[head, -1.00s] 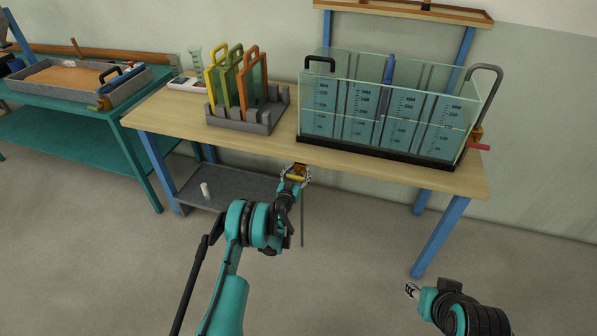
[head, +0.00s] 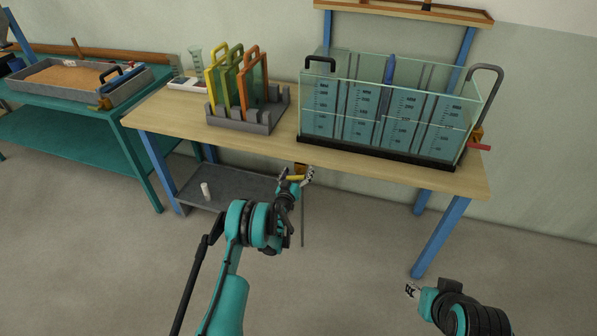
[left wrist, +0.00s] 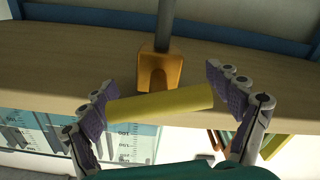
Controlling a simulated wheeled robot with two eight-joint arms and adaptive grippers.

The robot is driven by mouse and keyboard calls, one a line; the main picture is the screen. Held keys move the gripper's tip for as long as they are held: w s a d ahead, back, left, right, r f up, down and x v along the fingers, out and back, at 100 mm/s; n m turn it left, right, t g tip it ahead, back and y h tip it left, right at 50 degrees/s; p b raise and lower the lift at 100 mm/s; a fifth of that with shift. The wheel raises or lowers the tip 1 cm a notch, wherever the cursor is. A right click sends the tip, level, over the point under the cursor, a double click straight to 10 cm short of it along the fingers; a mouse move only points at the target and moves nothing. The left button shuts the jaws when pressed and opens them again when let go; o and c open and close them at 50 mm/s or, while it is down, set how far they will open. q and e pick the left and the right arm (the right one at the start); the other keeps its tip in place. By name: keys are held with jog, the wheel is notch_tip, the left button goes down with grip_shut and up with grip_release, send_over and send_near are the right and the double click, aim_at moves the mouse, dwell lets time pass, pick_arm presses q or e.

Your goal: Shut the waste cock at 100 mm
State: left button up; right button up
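The waste cock's yellow lever (head: 295,179) is at the table's front edge below the flume (head: 390,152), lying crosswise. In the left wrist view the yellow lever (left wrist: 160,102) lies between the spread fingers of my left gripper (left wrist: 161,84), just in front of an orange-brass fitting (left wrist: 160,70) with a grey pipe. In the head view my left gripper (head: 296,174) is open around the lever, with a gap at the right finger. The flume's glass panes carry millimetre scales; I cannot read the water level surely. My right gripper (head: 411,290) is low at right, away from the table, its fingers too small to judge.
A red-handled fitting (head: 479,147) and grey bent pipe (head: 488,68) are at the flume's right end. A grey rack (head: 262,128) holds yellow, green and orange framed gates. A grey shelf (head: 230,190) is below the table. The floor in front is clear.

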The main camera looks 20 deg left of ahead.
aim_at(295, 178)
pick_arm(q)
jog(key=s, duration=0.7)
jog(key=shift+s+a, duration=0.1)
jog(key=shift+s, duration=0.15)
jog(key=w+g+h, duration=0.1)
jog(key=g, duration=0.1)
jog(key=w+m+g, duration=0.1)
jog(key=g, duration=0.1)
jog(key=shift+w+f+h, duration=0.2)
jog(key=shift+w+h, duration=0.2)
jog(key=shift+w+f, duration=0.1)
jog(key=shift+w, duration=0.35)
